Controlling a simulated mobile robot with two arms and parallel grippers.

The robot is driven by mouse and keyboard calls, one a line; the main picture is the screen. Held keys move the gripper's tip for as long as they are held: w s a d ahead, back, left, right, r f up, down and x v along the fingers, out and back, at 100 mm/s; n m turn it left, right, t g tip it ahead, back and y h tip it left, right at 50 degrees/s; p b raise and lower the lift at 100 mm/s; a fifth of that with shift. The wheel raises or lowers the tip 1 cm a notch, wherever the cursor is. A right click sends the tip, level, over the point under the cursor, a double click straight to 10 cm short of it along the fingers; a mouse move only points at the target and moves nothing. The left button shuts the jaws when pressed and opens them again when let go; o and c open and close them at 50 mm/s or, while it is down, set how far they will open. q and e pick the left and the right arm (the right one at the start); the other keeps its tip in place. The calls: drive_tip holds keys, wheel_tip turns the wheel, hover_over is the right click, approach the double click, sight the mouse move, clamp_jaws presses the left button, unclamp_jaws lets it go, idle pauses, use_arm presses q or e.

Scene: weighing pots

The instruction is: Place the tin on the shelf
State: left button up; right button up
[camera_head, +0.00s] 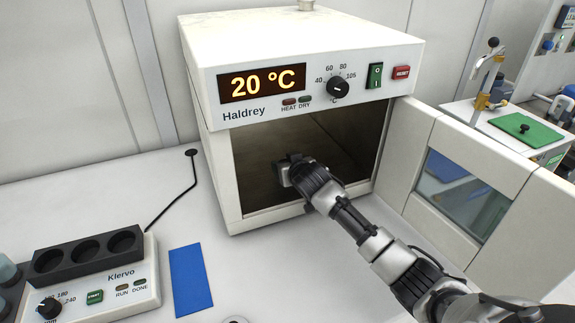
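The white Haldrey oven (222,165) stands at the back of the bench with its door (462,185) swung open to the right. Its display reads 20 °C. My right arm reaches from the lower right into the dark chamber. My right gripper (287,170) is inside the opening, towards its left side. Its fingers are hidden or too dark to tell whether they are open or hold anything. I cannot make out a tin or a distinct shelf in the dark interior. My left gripper is not in view.
A Klervo block heater (128,287) with round wells stands at the front left, beside a blue mat (190,280). A black stand or cord (176,200) is left of the oven. Another apparatus with a green pad (525,127) stands beyond the door. Bare bench lies before the oven.

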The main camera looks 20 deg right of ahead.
drive_tip(key=shift+f, duration=0.15)
drive_tip(key=o, duration=1)
drive_tip(key=shift+s+r, duration=0.1)
drive_tip(key=shift+r, duration=0.1)
drive_tip(key=v, duration=1.1)
drive_tip(key=shift+s, duration=0.4)
drive_tip(key=shift+r, duration=0.1)
